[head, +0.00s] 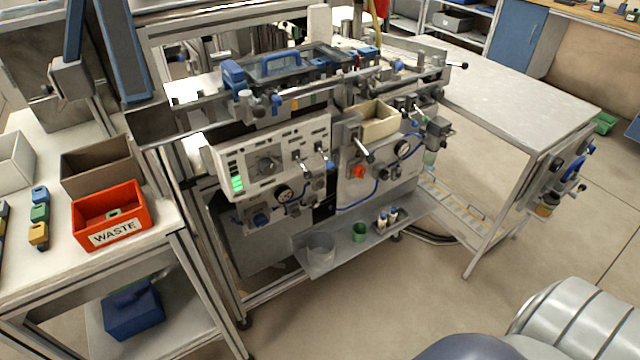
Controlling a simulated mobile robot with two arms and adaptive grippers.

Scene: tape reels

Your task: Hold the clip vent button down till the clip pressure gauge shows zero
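The machine has a white control panel (232,165) on its left and a grey panel (350,190) to the right. A small round gauge (284,192) sits below the white panel, and another round gauge (402,148) is on the grey panel. Both are too small to read. No label tells which is the clip vent button or the clip pressure gauge. Neither of my grippers is in view.
A shelf under the panels holds a clear container (320,247), a green cup (360,232) and small bottles. A red WASTE bin (112,236) stands on the left table. A grey table (520,85) extends right. The floor in front is open.

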